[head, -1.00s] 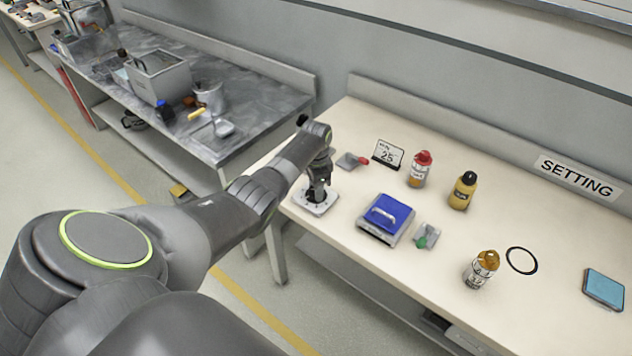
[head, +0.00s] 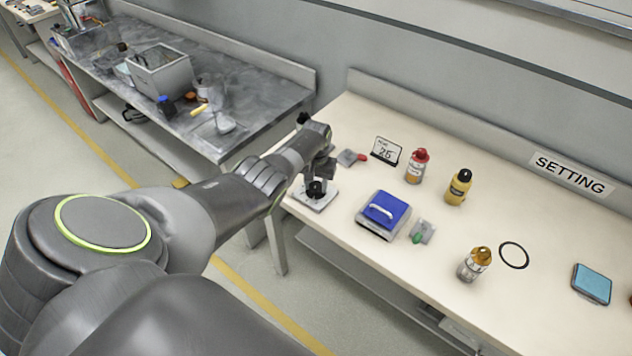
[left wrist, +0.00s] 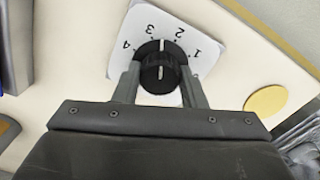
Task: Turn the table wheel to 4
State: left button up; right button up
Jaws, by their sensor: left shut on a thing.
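The table wheel is a black ridged knob (left wrist: 160,72) on a white square plate printed 1, 2, 3 and 4. In the left wrist view its white mark points straight up, between 3 and 2. My left gripper (left wrist: 158,80) is shut on the knob, with one finger on each side. In the head view the white plate (head: 313,203) sits at the near left corner of the pale table (head: 440,240), and my left gripper (head: 316,187) reaches down onto it and hides part of the knob. My right gripper is not in view.
A blue-topped block with a handle (head: 384,212) stands right of the plate. Behind it are a small sign (head: 386,151) and a grey piece with a red end (head: 350,157). Several bottles stand farther right. A grey workbench (head: 255,100) is at the left.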

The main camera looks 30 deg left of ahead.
pick_arm(q)
jog(key=n+p, duration=0.1)
jog(key=n, duration=0.4)
jog(key=shift+r+n, duration=0.1)
jog(key=shift+n, duration=0.2)
jog(key=n, duration=0.5)
jog(key=shift+w+n, duration=0.1)
jog(key=shift+n, duration=0.3)
jog(key=o, duration=1)
jog(key=shift+p, duration=0.3)
notch_tip(320, 180, up, 9)
jog(key=p, duration=0.5)
jog(key=shift+r, duration=0.1)
notch_tip(320, 180, up, 8)
send_over(316, 185)
jog(key=shift+w, duration=0.1)
